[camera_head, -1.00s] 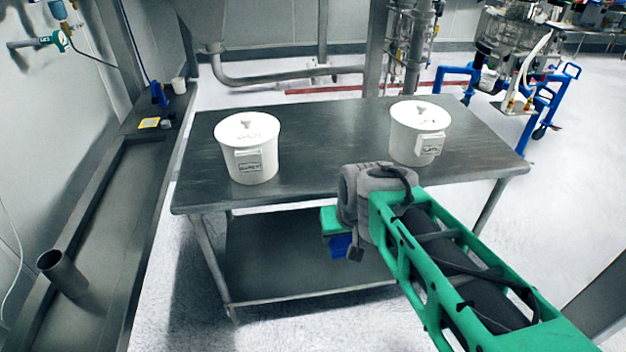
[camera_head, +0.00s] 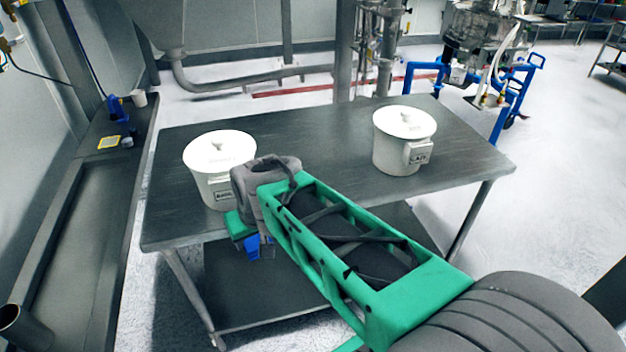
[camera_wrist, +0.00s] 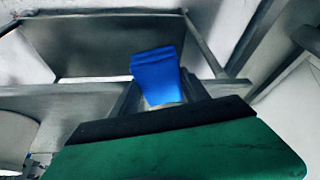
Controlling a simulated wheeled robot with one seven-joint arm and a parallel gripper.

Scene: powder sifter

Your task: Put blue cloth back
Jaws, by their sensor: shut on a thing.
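The blue cloth (camera_head: 254,246) hangs below my gripper (camera_head: 262,243) in the head view, in front of the near edge of the steel table, by its left part. In the wrist view the blue cloth (camera_wrist: 155,72) sticks out beyond the gripper's dark and green body. My gripper is shut on the cloth. The fingertips are partly hidden by the cloth and the wrist.
A steel table (camera_head: 310,172) with a lower shelf (camera_head: 300,290) carries two white lidded buckets, one at left (camera_head: 208,170) and one at right (camera_head: 390,150). A long dark counter (camera_head: 70,215) runs along the left wall, with a blue item (camera_head: 117,108) and a cup (camera_head: 139,98) on it.

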